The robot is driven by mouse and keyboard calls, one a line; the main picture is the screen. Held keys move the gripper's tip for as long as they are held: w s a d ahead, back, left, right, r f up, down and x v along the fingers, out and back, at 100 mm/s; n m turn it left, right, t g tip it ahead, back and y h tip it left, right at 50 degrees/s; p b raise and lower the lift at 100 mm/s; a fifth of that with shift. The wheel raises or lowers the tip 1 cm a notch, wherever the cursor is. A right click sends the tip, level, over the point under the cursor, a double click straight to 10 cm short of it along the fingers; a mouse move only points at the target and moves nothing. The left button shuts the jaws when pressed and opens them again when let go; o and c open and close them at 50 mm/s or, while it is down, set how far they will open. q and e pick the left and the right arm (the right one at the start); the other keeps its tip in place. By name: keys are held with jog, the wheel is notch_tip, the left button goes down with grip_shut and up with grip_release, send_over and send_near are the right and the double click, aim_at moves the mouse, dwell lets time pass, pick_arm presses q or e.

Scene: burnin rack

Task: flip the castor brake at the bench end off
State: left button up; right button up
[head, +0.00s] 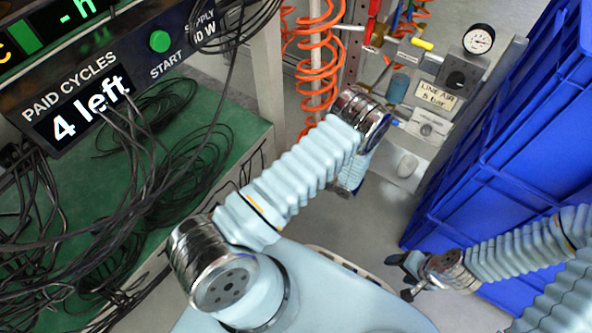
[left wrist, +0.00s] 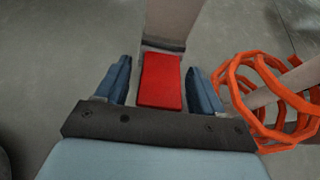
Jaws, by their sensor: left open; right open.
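The castor brake appears to be the red block-shaped pedal (left wrist: 161,80) in the left wrist view, at the foot of a grey post (left wrist: 172,20). My left gripper (left wrist: 163,85) is open, with one blue finger on each side of the red pedal. Gaps show between the pedal and both fingers; I cannot tell the height difference. In the head view my left arm reaches forward and bends down, and its fingers and the brake are hidden. My right gripper (head: 402,279) is open and empty, low beside the blue crates.
An orange coiled hose (left wrist: 270,100) hangs close to the right of my left gripper. The bench (head: 235,125) with tangled black cables (head: 150,170) is at left. Stacked blue crates (head: 500,130) stand at right. An air panel with a gauge (head: 479,39) is behind.

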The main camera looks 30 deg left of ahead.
pick_arm(q)
jog(key=w+p+v, duration=0.1)
jog(key=v, duration=1.2)
jog(key=shift+s+d+r, duration=0.2)
jog(key=shift+s+d, duration=0.15)
jog(key=shift+s, duration=0.15)
